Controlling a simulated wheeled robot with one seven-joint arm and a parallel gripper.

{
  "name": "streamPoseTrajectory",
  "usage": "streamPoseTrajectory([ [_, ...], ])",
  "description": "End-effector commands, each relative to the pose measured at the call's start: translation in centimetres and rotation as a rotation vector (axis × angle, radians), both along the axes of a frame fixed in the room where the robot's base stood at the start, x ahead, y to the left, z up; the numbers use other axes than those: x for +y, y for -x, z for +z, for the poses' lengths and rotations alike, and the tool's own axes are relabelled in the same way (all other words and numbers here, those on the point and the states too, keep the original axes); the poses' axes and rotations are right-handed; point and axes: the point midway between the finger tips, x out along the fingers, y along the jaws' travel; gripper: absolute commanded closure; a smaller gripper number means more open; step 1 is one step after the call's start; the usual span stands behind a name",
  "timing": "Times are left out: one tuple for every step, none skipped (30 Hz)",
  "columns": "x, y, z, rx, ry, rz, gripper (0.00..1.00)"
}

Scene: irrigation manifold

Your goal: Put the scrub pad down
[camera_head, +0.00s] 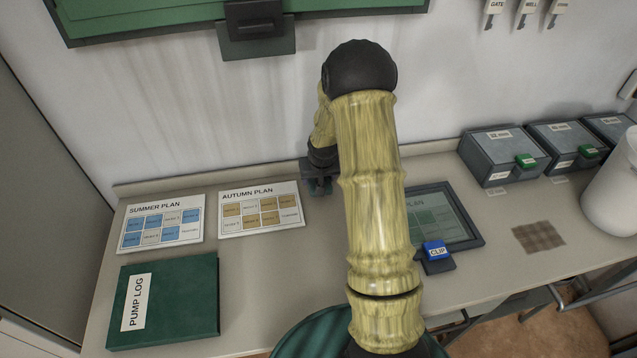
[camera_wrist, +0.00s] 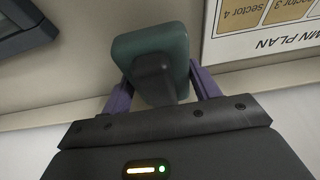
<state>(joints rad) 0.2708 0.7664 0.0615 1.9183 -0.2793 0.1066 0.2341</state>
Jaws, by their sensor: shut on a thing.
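The scrub pad (camera_wrist: 128,47) is a dark green rounded block with a black grip on it, seen close up in the wrist view. My gripper (camera_wrist: 160,86) has its purple fingers on either side of the black grip and is shut on it. In the head view my gripper (camera_head: 318,176) is beyond my arm, near the back of the counter, between the autumn plan card and the framed screen. The pad is small and dark there. I cannot tell whether it touches the counter.
The autumn plan card (camera_head: 260,208) lies just left of my gripper, beside the summer plan card (camera_head: 161,223). A dark-framed screen (camera_head: 443,216) and blue clip (camera_head: 434,250) are right. A brown checked mat (camera_head: 538,237) lies before grey boxes (camera_head: 503,155). A green pump log (camera_head: 185,300) lies front left.

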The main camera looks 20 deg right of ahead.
Motion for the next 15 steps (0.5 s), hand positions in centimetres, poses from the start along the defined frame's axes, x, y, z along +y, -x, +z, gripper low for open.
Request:
streamPoseTrajectory([
  [0.1, 0.1, -0.9, 0.004, 0.000, 0.001, 0.72],
  [0.1, 0.1, -1.4, 0.004, 0.000, 0.001, 0.72],
  [0.0, 0.1, -1.9, 0.004, 0.000, 0.001, 0.72],
  [0.0, 0.1, -2.2, 0.003, 0.000, 0.000, 0.72],
  [0.0, 0.1, -2.4, 0.002, 0.001, 0.000, 0.72],
  [0.0, 0.0, -2.5, 0.001, -0.001, -0.001, 0.72],
  [0.0, 0.0, -2.5, 0.000, 0.001, -0.001, 0.72],
  [0.0, 0.0, -2.5, 0.000, 0.000, -0.001, 0.72],
  [0.0, 0.0, -2.5, 0.000, 0.000, -0.001, 0.72],
  [0.0, 0.0, -2.5, 0.000, 0.000, -0.001, 0.72],
  [0.0, 0.0, -2.5, 0.000, 0.000, -0.001, 0.72],
  [0.0, 0.0, -2.5, 0.000, 0.000, -0.001, 0.72],
  [0.0, 0.0, -2.5, 0.000, 0.000, -0.001, 0.72],
  [0.0, 0.0, -2.6, 0.000, 0.000, -0.001, 0.72],
  [0.0, 0.0, -2.7, 0.000, 0.000, -0.001, 0.72],
])
